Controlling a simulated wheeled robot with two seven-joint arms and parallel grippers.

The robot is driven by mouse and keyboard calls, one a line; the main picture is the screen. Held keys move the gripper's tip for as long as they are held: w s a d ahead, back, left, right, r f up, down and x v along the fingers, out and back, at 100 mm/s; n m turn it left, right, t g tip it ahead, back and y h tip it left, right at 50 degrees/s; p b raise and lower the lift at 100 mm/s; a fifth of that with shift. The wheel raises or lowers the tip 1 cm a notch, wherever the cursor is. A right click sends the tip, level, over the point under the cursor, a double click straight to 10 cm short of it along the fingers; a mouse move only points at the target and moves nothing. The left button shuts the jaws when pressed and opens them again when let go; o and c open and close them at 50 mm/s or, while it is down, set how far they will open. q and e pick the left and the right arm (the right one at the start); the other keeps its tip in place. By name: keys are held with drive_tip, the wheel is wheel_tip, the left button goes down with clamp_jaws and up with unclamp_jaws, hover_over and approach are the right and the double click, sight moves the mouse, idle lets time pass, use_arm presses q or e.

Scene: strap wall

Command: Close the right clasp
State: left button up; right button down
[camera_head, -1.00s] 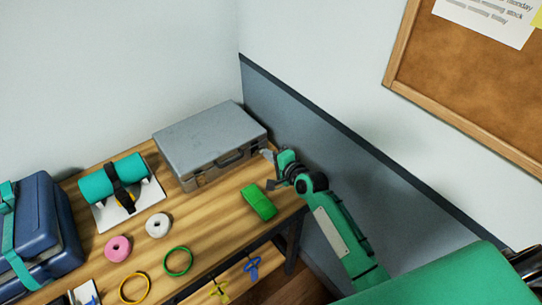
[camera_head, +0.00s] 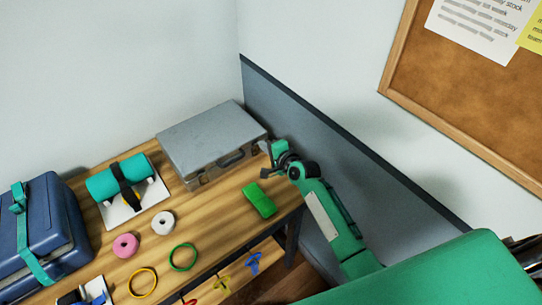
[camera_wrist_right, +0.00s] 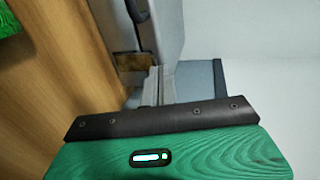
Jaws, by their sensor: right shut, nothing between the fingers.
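The grey case (camera_head: 205,135) lies on the wooden table against the wall, its lid down. Its dark handle (camera_head: 232,159) faces the front and also shows at the top of the right wrist view (camera_wrist_right: 137,9). A small brownish metal piece, seemingly the right clasp (camera_wrist_right: 128,66), is on the case front beside my fingers; I cannot tell its exact position. In the head view that clasp is not clear, near my gripper. My right gripper (camera_head: 265,148) is shut and empty at the case's right front corner; its fingers show in the wrist view (camera_wrist_right: 156,86). My left gripper is out of view.
A green block (camera_head: 259,200) lies in front of the case. A teal roll (camera_head: 105,184) on a white stand, tape rolls, rings and a blue case (camera_head: 45,240) are to the left. The grey wall panel (camera_head: 300,125) is close on the right.

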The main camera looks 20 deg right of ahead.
drive_tip(key=shift+w+a+r, duration=0.1)
drive_tip(key=shift+w+r, duration=0.1)
drive_tip(key=shift+w, duration=0.15)
idle(0.5)
